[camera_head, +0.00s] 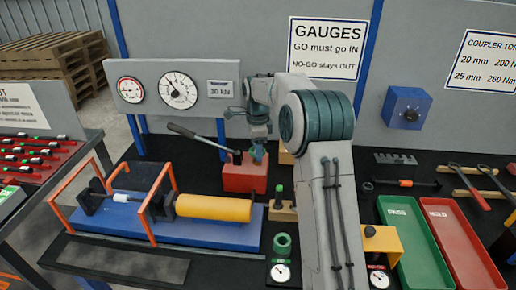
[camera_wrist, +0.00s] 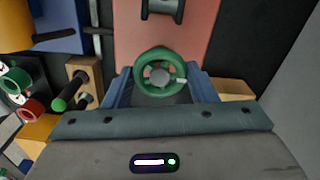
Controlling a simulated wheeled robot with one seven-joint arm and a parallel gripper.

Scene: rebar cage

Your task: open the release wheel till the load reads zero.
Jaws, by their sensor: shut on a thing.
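The green release wheel (camera_wrist: 160,76) sits at the end of the red pump block (camera_head: 245,178); the wheel is mostly hidden by my gripper in the head view. My gripper (camera_head: 258,151) is over the block, its blue fingers on both sides of the wheel in the wrist view, shut on it. A white mark shows on the wheel's right side. The large load dial (camera_head: 178,90) has its needle pointing to the upper left. A small plate (camera_head: 221,89) beside it reads what looks like 30 kN.
The pump's long lever (camera_head: 198,137) slopes up left from the block. A yellow cylinder (camera_head: 213,208) lies in a blue frame with orange guards at the left. A wooden block with a green-topped pin (camera_head: 280,205) stands close in front. Green (camera_head: 413,240) and red trays lie at the right.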

